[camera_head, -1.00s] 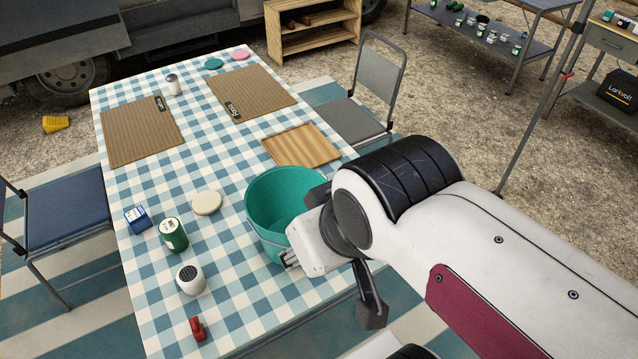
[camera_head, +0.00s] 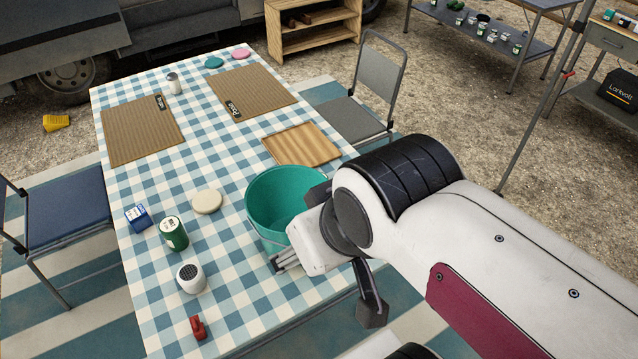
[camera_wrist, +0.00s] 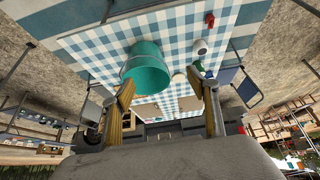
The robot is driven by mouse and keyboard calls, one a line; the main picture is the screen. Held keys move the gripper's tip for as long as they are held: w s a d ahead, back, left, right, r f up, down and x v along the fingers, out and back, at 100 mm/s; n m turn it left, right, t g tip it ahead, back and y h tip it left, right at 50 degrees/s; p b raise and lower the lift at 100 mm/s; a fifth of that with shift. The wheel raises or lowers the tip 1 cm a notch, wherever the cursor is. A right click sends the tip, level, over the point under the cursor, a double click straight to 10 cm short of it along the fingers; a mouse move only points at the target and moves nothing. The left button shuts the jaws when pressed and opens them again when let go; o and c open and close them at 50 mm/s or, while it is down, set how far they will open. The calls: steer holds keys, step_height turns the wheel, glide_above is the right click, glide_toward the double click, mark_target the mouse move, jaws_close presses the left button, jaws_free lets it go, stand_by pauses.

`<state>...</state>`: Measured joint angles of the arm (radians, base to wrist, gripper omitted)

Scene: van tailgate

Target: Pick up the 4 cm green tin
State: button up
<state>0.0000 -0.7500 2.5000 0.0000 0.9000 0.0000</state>
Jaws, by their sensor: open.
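The green tin (camera_head: 173,234) stands upright on the checked tablecloth, toward the left front part of the table, with a pale label. In the wrist view the green tin (camera_wrist: 198,66) shows small, just above the right-hand finger, partly hidden. My gripper (camera_head: 282,262) is in front of the teal bucket, well to the right of the tin, and empty. In the wrist view my gripper (camera_wrist: 166,92) has its two fingers wide apart with nothing between them.
A teal bucket (camera_head: 268,211) stands close beside my gripper. Around the tin are a blue box (camera_head: 138,218), a white round-topped shaker (camera_head: 191,278), a cream disc (camera_head: 207,201) and a red clip-like item (camera_head: 198,327). A wooden tray (camera_head: 301,145) lies behind the bucket.

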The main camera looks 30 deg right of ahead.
steer(key=w+d+f+m+h, duration=0.25)
steer(key=w+d+f, duration=0.35)
steer(key=w+d, duration=0.35)
steer(key=w+d+f+m+h, duration=0.1)
steer(key=w+d+f+m, duration=0.35)
steer(key=w+d, duration=0.5)
steer(key=shift+w+d+f+n+t+y, duration=0.5)
steer(key=shift+w+d+f+n+t, duration=0.6)
steer(key=shift+w+f, duration=1.7)
steer(key=shift+w+d+f+n+t+y, duration=0.45)
steer(key=shift+w+d+f+n+t, duration=0.75)
steer(key=shift+f, duration=2.65)
steer(key=shift+w+d+f+n+t+y, duration=0.5)
steer(key=shift+w+d+f+n+t, duration=0.5)
steer(key=shift+w+f, duration=2)
steer(key=shift+s+a+f+n+t+y, duration=0.15)
steer(key=shift+a+f+t, duration=0.05)
steer(key=shift+f, duration=0.35)
steer(key=shift+s+a+f+n+t+y, duration=0.1)
steer(key=shift+a+f+t+y, duration=0.1)
steer(key=shift+f, duration=0.3)
steer(key=shift+s+a+f+n+t+y, duration=0.15)
steer(key=shift+f+t, duration=0.05)
steer(key=shift+f, duration=0.35)
